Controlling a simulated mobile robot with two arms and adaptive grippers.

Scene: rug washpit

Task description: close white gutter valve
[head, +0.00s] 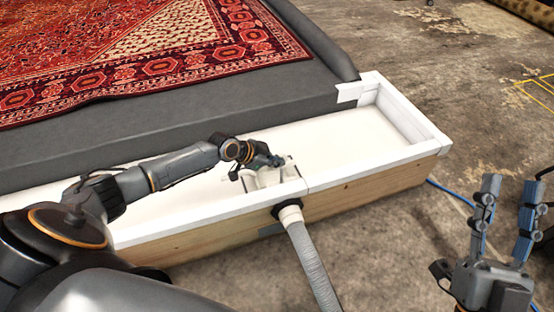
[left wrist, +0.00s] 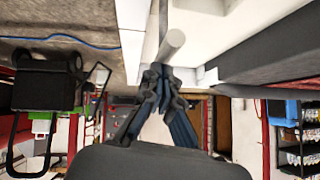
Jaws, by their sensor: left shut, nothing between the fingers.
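The white gutter valve (head: 268,179) sits inside the white gutter (head: 345,130), against its front wall above the hose outlet. Its far side is partly hidden by my left gripper (head: 275,160), which is low in the gutter right at the valve. In the left wrist view my left gripper (left wrist: 165,78) has its fingers together with nothing between them. A pale rounded bar (left wrist: 172,43) shows just beyond the fingertips, perhaps part of the valve; I cannot tell whether they touch. My right gripper (head: 506,215) is raised at the right, fingers apart and empty.
A grey ribbed hose (head: 312,262) runs from the gutter's wooden front (head: 375,187) down to the floor. A red patterned rug (head: 130,50) lies on the grey padded platform (head: 200,105) behind. A blue cable (head: 450,192) crosses open concrete at the right.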

